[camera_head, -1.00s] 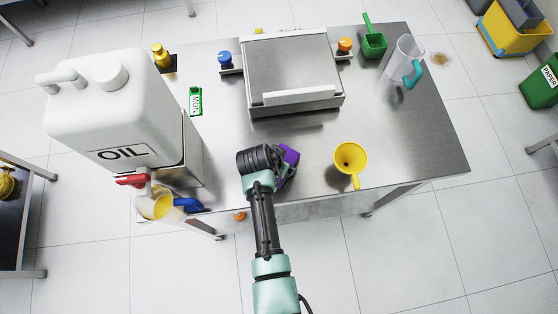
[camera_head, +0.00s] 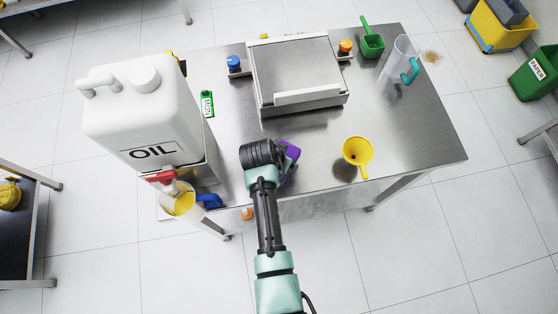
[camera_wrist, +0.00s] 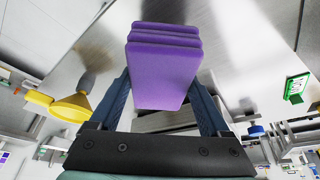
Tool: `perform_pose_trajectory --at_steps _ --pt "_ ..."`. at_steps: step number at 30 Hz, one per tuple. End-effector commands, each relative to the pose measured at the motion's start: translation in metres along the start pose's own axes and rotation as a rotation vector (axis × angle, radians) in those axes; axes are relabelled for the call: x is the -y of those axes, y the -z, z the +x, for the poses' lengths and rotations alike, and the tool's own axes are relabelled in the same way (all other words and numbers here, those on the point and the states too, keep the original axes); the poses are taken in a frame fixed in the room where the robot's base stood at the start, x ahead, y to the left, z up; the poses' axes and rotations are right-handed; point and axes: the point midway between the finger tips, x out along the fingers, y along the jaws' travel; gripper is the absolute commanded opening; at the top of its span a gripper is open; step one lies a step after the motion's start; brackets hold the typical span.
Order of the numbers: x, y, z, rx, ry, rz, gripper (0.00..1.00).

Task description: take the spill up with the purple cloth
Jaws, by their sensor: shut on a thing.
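The purple cloth (camera_head: 291,151) is folded in thick layers and held by my gripper (camera_head: 281,163), above the front part of the steel table (camera_head: 408,140). In the wrist view the cloth (camera_wrist: 163,70) sits between the two blue fingers of my gripper (camera_wrist: 165,92), which are shut on it. A brownish patch (camera_head: 431,57) lies on the floor beyond the table's right end; I cannot tell whether it is the spill. No clear spill shows on the visible tabletop, and my arm hides part of it.
A white oil canister (camera_head: 147,110) with a red tap stands at the left, above a yellow-filled jug (camera_head: 183,203). A yellow funnel (camera_head: 357,151) is right of my gripper. A steel machine (camera_head: 298,75), green scoop (camera_head: 372,40) and clear jug (camera_head: 400,60) stand behind.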

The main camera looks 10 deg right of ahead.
Motion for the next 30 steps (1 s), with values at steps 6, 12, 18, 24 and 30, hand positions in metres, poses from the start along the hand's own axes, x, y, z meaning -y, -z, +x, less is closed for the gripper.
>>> perform_pose_trajectory --at_steps 6,12,18,24,30 --pt "-0.001 0.016 -0.019 -0.001 0.001 -0.001 0.36" --pt "-0.001 0.020 -0.023 -0.001 0.001 -0.002 0.36" --pt "-0.001 0.020 -0.022 -0.001 0.002 -0.003 0.36" --pt "-0.001 0.020 -0.022 -0.001 0.002 -0.003 0.36" --pt "-0.001 0.013 -0.018 0.002 0.014 -0.033 0.36"
